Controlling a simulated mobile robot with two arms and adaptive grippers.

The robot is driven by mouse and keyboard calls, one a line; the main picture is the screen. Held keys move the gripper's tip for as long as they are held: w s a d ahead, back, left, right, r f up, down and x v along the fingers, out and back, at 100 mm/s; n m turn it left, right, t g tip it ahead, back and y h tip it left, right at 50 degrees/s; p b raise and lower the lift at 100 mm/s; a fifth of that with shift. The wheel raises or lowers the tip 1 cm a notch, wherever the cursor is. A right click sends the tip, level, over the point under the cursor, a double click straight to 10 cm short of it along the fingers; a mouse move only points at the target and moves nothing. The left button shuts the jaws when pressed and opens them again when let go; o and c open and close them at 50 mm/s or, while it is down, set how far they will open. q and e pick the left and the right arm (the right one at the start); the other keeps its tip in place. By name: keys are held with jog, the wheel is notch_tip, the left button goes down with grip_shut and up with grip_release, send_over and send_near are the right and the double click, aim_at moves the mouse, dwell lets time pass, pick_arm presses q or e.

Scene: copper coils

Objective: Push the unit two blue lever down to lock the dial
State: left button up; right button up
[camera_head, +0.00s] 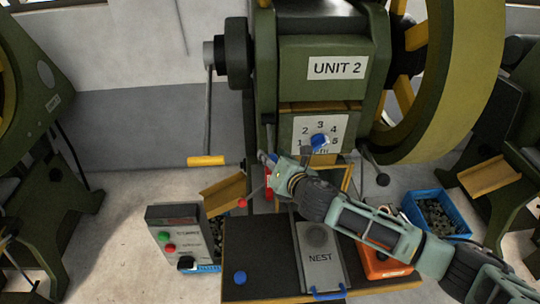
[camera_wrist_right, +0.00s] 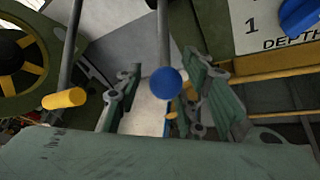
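The unit two dial, a blue knob (camera_head: 319,141) on a white numbered plate, is on the green press front below the UNIT 2 label; its edge also shows in the right wrist view (camera_wrist_right: 302,16). The lever is a grey rod with a blue ball (camera_wrist_right: 166,83) at its lower end. In the head view the lever is mostly hidden by my right gripper (camera_head: 270,170), left of and below the dial. In the right wrist view my right gripper (camera_wrist_right: 162,97) is open, with the blue ball between its fingers in the picture; contact is unclear. My left gripper is out of view.
A yellow-handled lever (camera_head: 206,160) hangs at left. A red ball (camera_head: 242,203) on a rod is close by my gripper. Below are a control box (camera_head: 178,240), the NEST plate (camera_head: 321,257) and another blue ball (camera_head: 239,278). A blue bin (camera_head: 437,214) stands right.

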jog(key=shift+w+a+f, duration=0.15)
jog(key=shift+w+a, duration=0.05)
jog(key=shift+w, duration=0.25)
jog(key=c, duration=0.9)
grip_shut()
jog(key=shift+w, duration=0.1)
